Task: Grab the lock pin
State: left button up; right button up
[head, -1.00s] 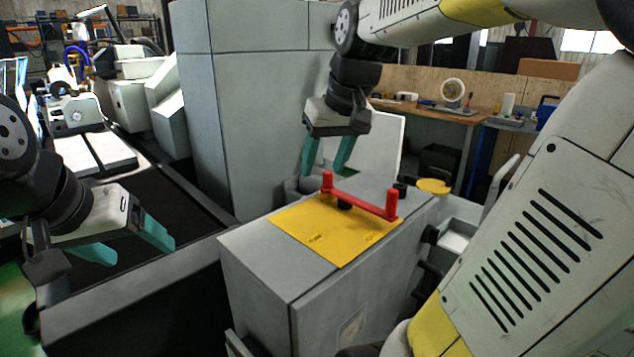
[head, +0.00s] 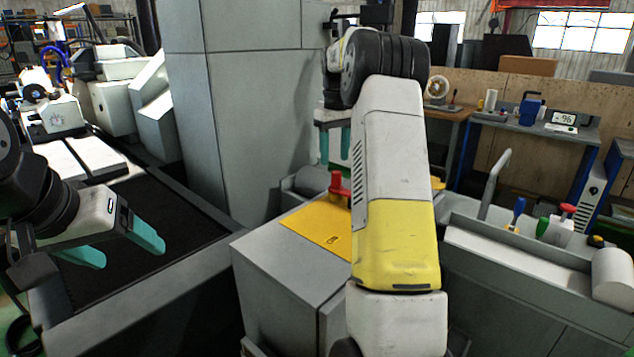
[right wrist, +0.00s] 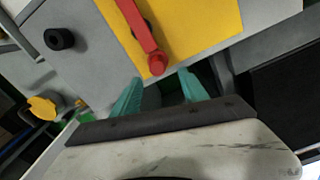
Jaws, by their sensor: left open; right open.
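No part is clearly recognisable as the lock pin. A red bar with upright end knobs (head: 338,188) sits on the yellow plate (head: 318,228) of the grey housing; my right arm hides most of it in the head view. My right gripper (head: 335,155) is open and empty, pointing down above and behind the red bar. In the right wrist view, the red bar (right wrist: 140,30) ends in a round knob just beyond and between the spread fingertips (right wrist: 161,84), with no visible contact. My left gripper (head: 132,252) is open and empty over the dark bed at the left.
A tall grey cabinet (head: 255,100) stands behind the housing. A grey tray (head: 520,262) at the right holds a blue-handled tool (head: 518,212) and a red-topped item (head: 565,212).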

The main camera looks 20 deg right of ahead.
aim_at(336, 171)
jog(key=f, duration=0.6)
jog(key=shift+s+d+f, duration=0.2)
jog(key=shift+d+f, duration=0.05)
jog(key=shift+f, duration=0.15)
grip_shut()
